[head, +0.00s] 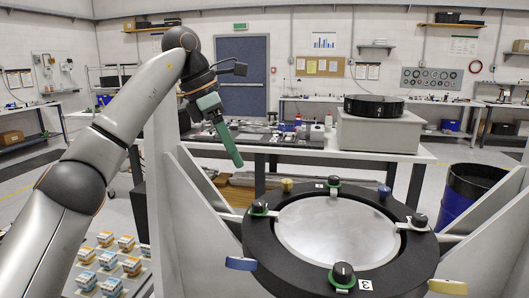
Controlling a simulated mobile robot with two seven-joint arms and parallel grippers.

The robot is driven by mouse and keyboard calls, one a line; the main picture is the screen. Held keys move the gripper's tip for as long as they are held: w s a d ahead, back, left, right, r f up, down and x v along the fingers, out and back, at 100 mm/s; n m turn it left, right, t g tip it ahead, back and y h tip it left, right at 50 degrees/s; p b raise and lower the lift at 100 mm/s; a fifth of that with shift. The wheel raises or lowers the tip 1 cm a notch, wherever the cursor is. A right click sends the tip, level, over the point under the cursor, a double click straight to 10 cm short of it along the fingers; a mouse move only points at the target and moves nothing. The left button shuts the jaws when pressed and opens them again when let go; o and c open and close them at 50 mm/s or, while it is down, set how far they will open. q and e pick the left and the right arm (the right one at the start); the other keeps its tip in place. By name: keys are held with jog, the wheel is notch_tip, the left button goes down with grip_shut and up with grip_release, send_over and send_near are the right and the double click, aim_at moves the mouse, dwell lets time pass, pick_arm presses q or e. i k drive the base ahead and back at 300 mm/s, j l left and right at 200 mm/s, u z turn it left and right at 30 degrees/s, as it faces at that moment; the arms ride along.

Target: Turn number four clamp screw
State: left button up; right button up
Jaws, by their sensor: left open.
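The mirror fixture is a black ring (408,262) around a round silvery mirror (335,232). Black-knobbed clamp screws sit around the ring: a front one (343,273), a left one (259,207), a far one (334,182) and a right one (419,221). A white tag (365,285) beside the front screw reads 3. A tag (320,185) by the far screw is too small to read surely, so I cannot tell which screw is number four. My left gripper (236,161), with green fingers, is open and empty, above and left of the ring, apart from it. My right gripper is out of view.
Coloured tabs stick out around the ring: blue (241,264), yellow (447,287) and others. Grey fixture supports (195,215) rise at the left. A workbench (300,152) with tools stands behind, and a blue bin (470,200) at the right. Small boxes (108,262) lie at lower left.

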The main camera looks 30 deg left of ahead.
aim_at(419, 222)
jog(key=k, duration=1)
